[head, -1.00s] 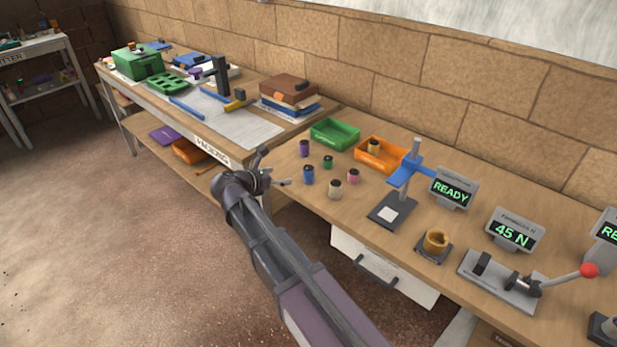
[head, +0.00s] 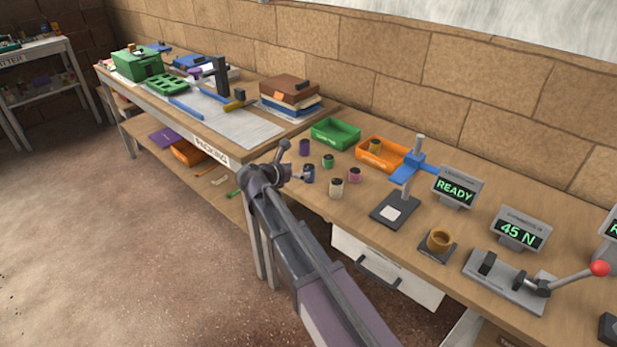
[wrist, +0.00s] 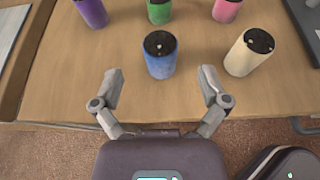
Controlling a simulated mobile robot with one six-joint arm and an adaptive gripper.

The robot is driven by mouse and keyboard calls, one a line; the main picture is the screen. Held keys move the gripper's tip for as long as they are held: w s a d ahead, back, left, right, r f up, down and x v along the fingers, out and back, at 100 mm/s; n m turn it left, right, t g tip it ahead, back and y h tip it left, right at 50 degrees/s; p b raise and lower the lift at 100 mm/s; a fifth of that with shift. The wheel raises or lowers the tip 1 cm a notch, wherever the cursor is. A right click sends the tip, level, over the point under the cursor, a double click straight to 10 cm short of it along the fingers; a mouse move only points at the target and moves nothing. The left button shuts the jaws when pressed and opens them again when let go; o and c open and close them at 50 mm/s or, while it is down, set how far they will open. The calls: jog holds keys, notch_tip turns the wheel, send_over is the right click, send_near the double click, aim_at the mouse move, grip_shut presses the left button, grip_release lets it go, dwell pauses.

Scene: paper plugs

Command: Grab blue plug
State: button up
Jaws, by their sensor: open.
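The blue plug (wrist: 161,58) stands upright on the table, a short cylinder with a black top. In the wrist view it is ahead of my gripper (wrist: 162,88), between the lines of the two spread fingers but just beyond their tips. My gripper is open and empty. In the head view the blue plug (head: 309,174) is right beside my gripper (head: 294,172), partly covered by a finger; contact cannot be told there.
A cream plug (wrist: 249,52) stands close right of the blue one. Purple (wrist: 91,12), green (wrist: 159,10) and pink (wrist: 227,9) plugs stand behind. Green (head: 335,133) and orange (head: 381,154) trays and a press stand (head: 396,208) are farther back and right.

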aim_at(309, 167)
jog(key=shift+w+d, duration=0.1)
jog(key=shift+w, duration=0.05)
jog(key=shift+b+x, duration=0.9)
jog(key=shift+x, duration=1.75)
jog(key=shift+r, duration=0.1)
jog(key=c, duration=1.1)
